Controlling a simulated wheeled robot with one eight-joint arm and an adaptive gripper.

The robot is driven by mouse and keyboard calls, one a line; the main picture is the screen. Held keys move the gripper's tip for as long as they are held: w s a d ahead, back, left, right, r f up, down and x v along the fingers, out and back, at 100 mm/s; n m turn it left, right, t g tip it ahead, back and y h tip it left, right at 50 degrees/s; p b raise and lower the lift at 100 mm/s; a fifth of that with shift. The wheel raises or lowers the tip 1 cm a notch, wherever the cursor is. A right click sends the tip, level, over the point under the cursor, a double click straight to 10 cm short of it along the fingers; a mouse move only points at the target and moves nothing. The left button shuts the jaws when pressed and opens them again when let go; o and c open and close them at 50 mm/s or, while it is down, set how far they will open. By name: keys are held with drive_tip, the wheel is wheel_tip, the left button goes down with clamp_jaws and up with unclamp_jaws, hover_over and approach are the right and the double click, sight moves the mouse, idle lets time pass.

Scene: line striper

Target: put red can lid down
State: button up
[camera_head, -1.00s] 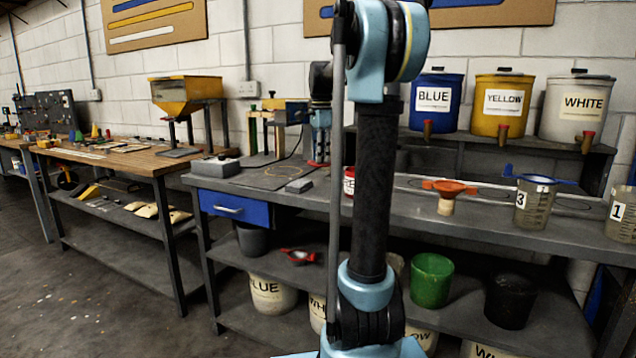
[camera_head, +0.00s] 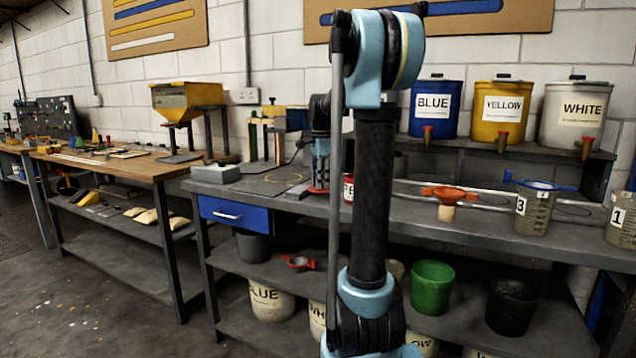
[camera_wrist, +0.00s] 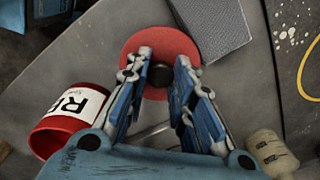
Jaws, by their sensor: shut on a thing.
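The red can lid (camera_wrist: 160,42) is a round red disc with a dark knob in its middle, seen in the wrist view. My gripper (camera_wrist: 162,78) is shut on the lid's dark knob, with one finger on each side. The lid is over the grey bench top; I cannot tell whether it touches the bench. The red can (camera_wrist: 58,118) with a white label is left of my gripper in the wrist view. In the head view my gripper (camera_head: 318,188) is low over the bench, and the red can (camera_head: 348,188) is partly hidden behind my arm.
A grey block (camera_wrist: 212,30) lies right beside the lid. A pale cylindrical piece (camera_wrist: 270,150) is at lower right in the wrist view.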

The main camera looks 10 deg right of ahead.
drive_tip(key=shift+f, duration=0.15)
drive_tip(key=o, duration=1)
drive_tip(key=shift+c, duration=0.2)
wheel_tip(320, 180, up, 12)
drive_tip(key=r, duration=0.1)
drive_tip(key=s+f+n+t, duration=0.2)
drive_tip(key=s+f+n, duration=1.4)
drive_tip(key=s+f, duration=1.7)
drive_tip(key=shift+s+a, duration=0.35)
drive_tip(key=shift+s, duration=0.5)
